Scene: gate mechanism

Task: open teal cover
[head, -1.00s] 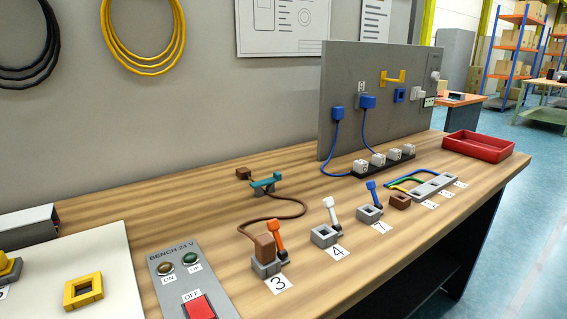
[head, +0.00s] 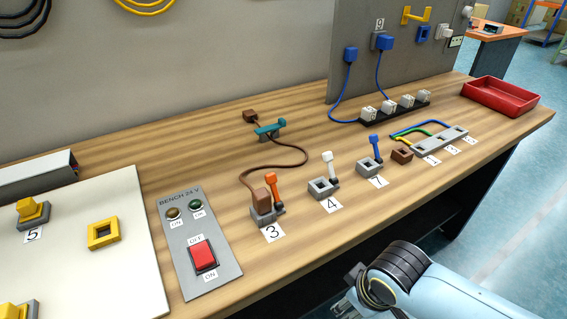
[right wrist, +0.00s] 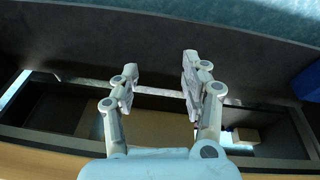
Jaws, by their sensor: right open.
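The teal cover (head: 270,130) is a small teal piece with a raised knob at its right end. It sits toward the back middle of the wooden bench, beside a brown block (head: 250,116) and a brown cable (head: 290,164). Whether it is open is too small to tell. My right arm comes in at the lower right of the head view, in front of the bench and far from the cover. My right gripper (right wrist: 160,92) shows in the right wrist view with its fingers apart and nothing between them. My left gripper is out of view.
Sockets with orange, white and blue levers (head: 374,150) stand in front of the cover. A switch panel (head: 222,270) with a red rocker lies left of them. A grey upright board (head: 352,85) and a red tray (head: 500,96) are at the right. Bare wood surrounds the cover's left side.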

